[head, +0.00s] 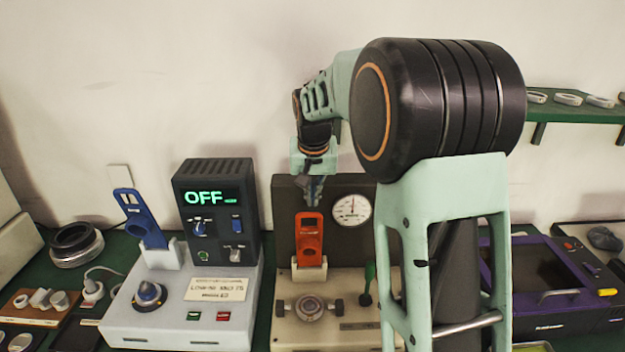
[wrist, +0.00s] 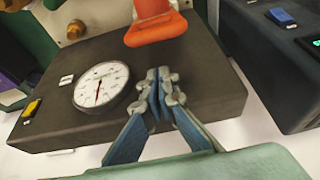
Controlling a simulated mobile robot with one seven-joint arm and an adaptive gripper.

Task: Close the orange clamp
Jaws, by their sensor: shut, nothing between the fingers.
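The orange clamp (head: 309,242) stands upright in a pale holder on the beige machine (head: 345,282), in front of its dark back panel. In the wrist view its orange end (wrist: 156,30) shows at the top, partly cut off by the frame edge. My gripper (head: 314,190) is just above the top of the clamp in the head view. In the wrist view the gripper (wrist: 160,88) has its blue fingers together with nothing between them. A gap shows between the fingertips and the clamp in that view.
A round dial gauge (head: 351,210) sits on the dark panel (head: 288,200) beside the clamp. To the left stands a grey machine with an "OFF" display (head: 212,197) and a blue upright clamp (head: 140,218). A purple device (head: 550,285) is at right, below a green shelf (head: 570,108).

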